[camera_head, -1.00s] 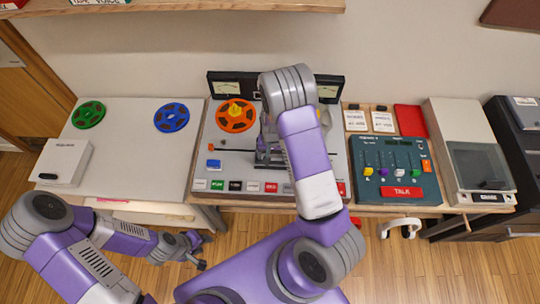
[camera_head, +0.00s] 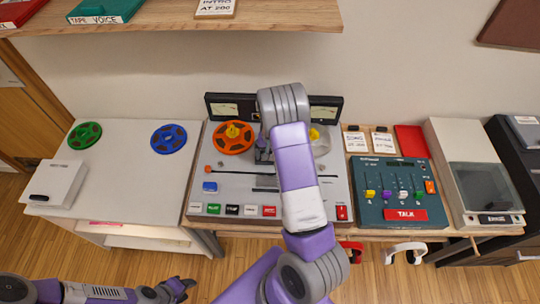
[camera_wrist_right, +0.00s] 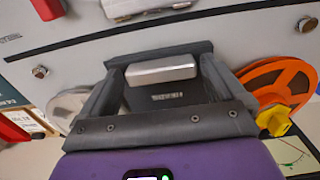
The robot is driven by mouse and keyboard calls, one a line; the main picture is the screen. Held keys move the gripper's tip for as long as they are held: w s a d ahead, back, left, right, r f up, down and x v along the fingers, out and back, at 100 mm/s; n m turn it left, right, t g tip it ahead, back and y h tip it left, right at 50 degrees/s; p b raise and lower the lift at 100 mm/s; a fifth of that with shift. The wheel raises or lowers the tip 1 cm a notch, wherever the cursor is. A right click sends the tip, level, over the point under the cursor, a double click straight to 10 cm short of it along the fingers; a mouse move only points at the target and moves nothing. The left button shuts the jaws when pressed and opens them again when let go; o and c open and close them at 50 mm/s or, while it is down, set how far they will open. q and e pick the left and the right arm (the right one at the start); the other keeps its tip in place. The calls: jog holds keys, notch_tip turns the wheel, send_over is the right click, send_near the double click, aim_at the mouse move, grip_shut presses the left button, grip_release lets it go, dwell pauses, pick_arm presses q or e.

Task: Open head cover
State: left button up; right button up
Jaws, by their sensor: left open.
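The tape machine (camera_head: 200,170) stands in the middle of the desk. In the right wrist view a silver bar (camera_wrist_right: 160,70) sits above a dark labelled plate (camera_wrist_right: 165,98), in the machine's middle; these look like the head cover, which seems to lie down. My right gripper (camera_head: 263,150) is over the machine, partly hidden by my arm. In the wrist view its dark fingers (camera_wrist_right: 155,85) stand on either side of the silver bar; I cannot tell whether they touch it. My left gripper (camera_head: 184,289) is open and empty, low in front of the desk.
An orange reel (camera_head: 233,138) and a pale reel (camera_head: 318,138) sit at the machine's back. The blue mixer (camera_head: 395,190) stands right of it. Green (camera_head: 84,135) and blue (camera_head: 169,138) reels and a white box (camera_head: 58,184) lie left. A shelf (camera_head: 240,18) overhangs the back.

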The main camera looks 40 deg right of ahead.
jog(key=shift+r, duration=0.1)
notch_tip(320, 180, up, 7)
jog(key=shift+r+p, duration=0.2)
jog(key=shift+p, duration=0.1)
dwell(0.7)
